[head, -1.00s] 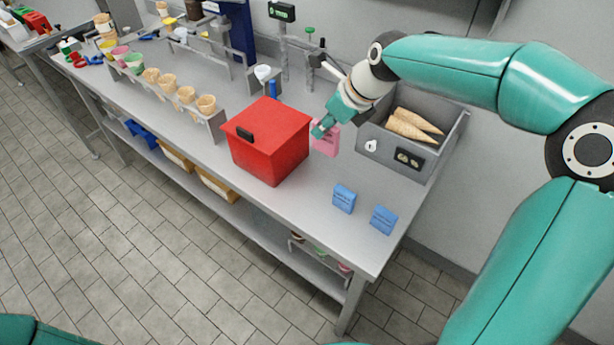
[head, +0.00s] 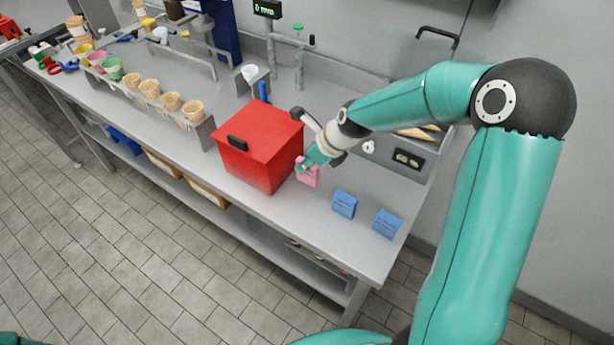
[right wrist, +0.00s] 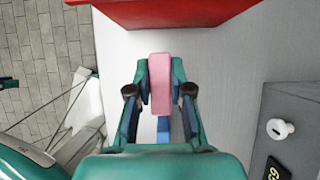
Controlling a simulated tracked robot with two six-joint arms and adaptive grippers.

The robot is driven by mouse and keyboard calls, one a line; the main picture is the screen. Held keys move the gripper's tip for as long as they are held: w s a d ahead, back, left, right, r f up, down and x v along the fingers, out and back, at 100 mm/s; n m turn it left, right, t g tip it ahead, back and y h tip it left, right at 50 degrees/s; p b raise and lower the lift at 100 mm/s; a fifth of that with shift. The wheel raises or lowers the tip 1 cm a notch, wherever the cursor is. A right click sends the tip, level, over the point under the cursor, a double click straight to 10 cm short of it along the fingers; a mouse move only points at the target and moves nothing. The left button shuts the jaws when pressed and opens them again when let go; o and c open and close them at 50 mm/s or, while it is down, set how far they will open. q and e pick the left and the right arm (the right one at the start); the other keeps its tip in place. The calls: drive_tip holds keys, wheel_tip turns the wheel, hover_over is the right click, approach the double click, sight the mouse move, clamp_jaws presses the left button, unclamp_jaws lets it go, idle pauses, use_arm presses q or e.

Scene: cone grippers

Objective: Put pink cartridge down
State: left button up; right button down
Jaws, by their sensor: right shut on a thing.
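The pink cartridge (head: 308,174) is beside the right side of the red box (head: 262,150), low over the steel table (head: 275,215). I cannot tell whether its lower edge touches the tabletop. My right gripper (head: 305,164) is shut on the cartridge's upper part. In the right wrist view the cartridge (right wrist: 160,84) sits between the two fingers (right wrist: 160,98), with the red box (right wrist: 165,12) just beyond and a gap between them. My left gripper is not in view.
Two blue cartridges (head: 344,204) (head: 386,223) stand to the right near the table's front edge. A grey bin (head: 408,158) with cones is behind my right arm. A rack of cones (head: 170,101) stands left of the red box. Bare tabletop lies in front of the cartridge.

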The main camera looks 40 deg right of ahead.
sight(307, 177)
wheel_tip(307, 177, down, 6)
drive_tip(key=shift+r+b, duration=0.15)
drive_tip(key=shift+b, duration=0.6)
drive_tip(key=c, duration=1.1)
unclamp_jaws()
drive_tip(key=shift+o, duration=0.2)
drive_tip(key=shift+r, duration=0.1)
drive_tip(key=v, duration=1.2)
drive_tip(key=shift+p, duration=0.4)
